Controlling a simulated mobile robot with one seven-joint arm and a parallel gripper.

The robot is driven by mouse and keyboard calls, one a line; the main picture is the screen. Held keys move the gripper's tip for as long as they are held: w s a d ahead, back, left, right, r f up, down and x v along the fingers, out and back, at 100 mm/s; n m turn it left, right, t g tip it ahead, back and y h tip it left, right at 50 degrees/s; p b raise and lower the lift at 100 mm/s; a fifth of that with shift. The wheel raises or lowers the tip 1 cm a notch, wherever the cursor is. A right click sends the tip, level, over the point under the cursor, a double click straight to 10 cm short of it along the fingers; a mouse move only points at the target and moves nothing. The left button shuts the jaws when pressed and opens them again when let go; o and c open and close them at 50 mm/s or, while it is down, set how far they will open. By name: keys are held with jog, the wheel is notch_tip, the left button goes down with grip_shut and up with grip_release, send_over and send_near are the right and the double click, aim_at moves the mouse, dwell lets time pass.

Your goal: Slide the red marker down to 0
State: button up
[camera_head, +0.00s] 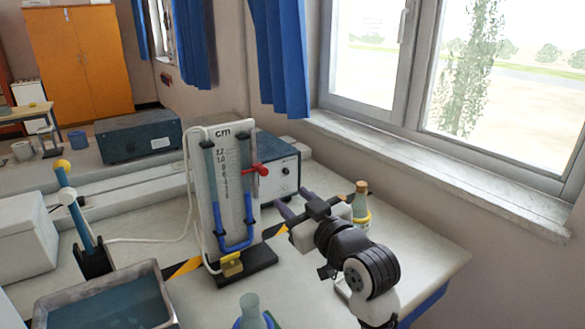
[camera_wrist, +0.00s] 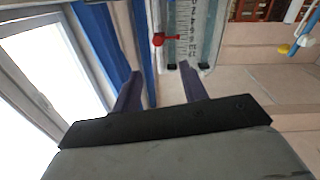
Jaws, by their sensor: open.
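The red marker (camera_head: 258,169) is on the right edge of a white upright board (camera_head: 230,165) marked "cm", in its upper half. The small numbers beside it are too blurred to read exactly. A U-tube with blue liquid (camera_head: 217,220) runs on the board, which stands on a black base (camera_head: 255,266). My gripper (camera_head: 292,200) is open and empty, to the right of the board and lower than the marker in the head view. In the wrist view, the red marker (camera_wrist: 159,39) shows beyond the gap between my two fingers (camera_wrist: 160,68), apart from them.
A corked bottle (camera_head: 361,200) stands behind my gripper. A metal tray of liquid (camera_head: 165,300) and a flask (camera_head: 250,308) are at the front. The bench right of the base is fairly clear.

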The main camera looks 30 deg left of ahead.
aim_at(265, 173)
jog(key=p+x, duration=0.4)
jog(key=x, duration=0.9)
jog(key=shift+w+a+f+p, duration=0.1)
jog(key=shift+w+a+p, duration=0.05)
jog(key=shift+w+p, duration=0.15)
grip_shut()
